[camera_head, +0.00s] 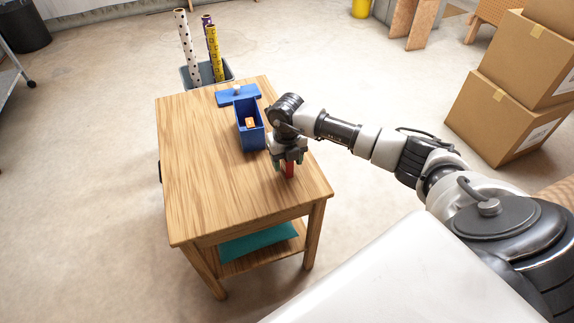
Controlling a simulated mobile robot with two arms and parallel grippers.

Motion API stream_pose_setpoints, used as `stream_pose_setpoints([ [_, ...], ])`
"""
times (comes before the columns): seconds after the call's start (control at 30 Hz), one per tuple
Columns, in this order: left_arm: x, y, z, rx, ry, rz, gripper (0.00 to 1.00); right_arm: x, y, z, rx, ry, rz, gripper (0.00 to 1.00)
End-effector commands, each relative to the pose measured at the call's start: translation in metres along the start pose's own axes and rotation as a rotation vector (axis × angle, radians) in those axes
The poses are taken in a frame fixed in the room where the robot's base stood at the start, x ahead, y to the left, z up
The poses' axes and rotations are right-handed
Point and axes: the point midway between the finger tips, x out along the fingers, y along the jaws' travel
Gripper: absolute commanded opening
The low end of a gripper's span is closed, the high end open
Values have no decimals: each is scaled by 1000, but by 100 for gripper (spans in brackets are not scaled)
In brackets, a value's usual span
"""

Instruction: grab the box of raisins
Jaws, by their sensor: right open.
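A small red box (289,170), which looks like the box of raisins, stands upright on the wooden table (200,185) near its right edge. My right gripper (287,161) points down over the red box, with its fingers around the upper part of the box. It is open, and I cannot tell whether a finger touches the box. The gripper hides the top of the box. My left gripper is not in view.
A blue bin (251,136) with a small orange item inside stands just left of my gripper. A blue lid-like piece (238,95) lies behind it. The table's front left is clear. Cardboard boxes (507,125) stand on the floor at the right.

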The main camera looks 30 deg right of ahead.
Motion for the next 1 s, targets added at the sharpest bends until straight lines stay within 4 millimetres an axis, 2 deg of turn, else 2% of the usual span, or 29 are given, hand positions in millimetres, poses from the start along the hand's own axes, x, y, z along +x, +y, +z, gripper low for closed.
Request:
stream_pose_setpoints([
  [0.27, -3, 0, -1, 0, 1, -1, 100, 4, 0, 0, 0, -2, 0, 55],
  [0.37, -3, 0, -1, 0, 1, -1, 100, 4, 0, 0, 0, -2, 0, 43],
  [0.63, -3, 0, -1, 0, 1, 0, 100, 4, 0, 0, 0, -2, 0, 2],
  [1.0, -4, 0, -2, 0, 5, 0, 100, 2, 0, 0, 0, -2, 0, 2],
])
